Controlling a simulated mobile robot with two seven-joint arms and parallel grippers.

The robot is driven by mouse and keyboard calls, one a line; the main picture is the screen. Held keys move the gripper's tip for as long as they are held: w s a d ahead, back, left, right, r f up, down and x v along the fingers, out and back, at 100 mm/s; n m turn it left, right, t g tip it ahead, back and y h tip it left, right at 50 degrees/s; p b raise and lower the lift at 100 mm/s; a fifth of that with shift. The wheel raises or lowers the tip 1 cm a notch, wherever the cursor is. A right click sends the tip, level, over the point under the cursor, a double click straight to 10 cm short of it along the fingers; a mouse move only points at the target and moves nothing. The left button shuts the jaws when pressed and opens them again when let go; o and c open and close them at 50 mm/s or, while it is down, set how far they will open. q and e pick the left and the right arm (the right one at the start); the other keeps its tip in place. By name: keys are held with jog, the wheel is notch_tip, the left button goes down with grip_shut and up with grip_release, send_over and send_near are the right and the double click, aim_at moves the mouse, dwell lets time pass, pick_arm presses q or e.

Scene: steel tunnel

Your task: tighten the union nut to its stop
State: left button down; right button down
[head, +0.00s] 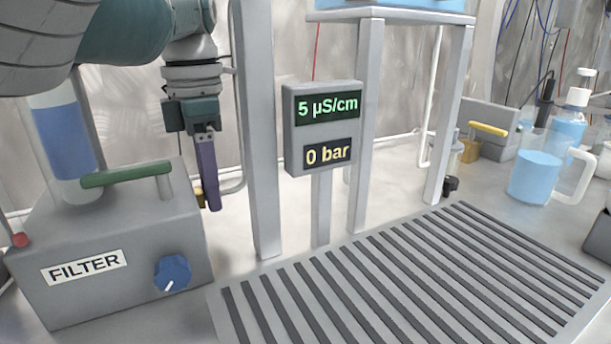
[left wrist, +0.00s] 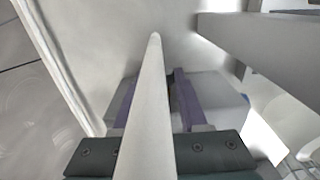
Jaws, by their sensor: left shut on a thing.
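My left gripper (head: 212,204) points down behind the right end of the filter box (head: 105,245). Its purple fingers also show in the left wrist view (left wrist: 156,100), apart, one on each side of a pale pipe (left wrist: 151,85). They are shut on a part at their tips, which I take to be the union nut. A small brass-coloured bit (head: 198,193) shows beside the fingertips in the head view; the rest of the nut is hidden. In the wrist view the pipe covers the gap between the fingers. My right gripper is not in view.
A grey post (head: 258,130) stands close to the right of my left gripper. The display (head: 323,128) reads 5 µS/cm and 0 bar. A slotted grate (head: 400,290) lies in front. A jug of blue liquid (head: 535,175) stands at the right.

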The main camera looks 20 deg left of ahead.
pick_arm(q)
jog(key=shift+c, duration=2.2)
grip_release()
notch_tip(320, 180, up, 10)
jog(key=p, duration=0.2)
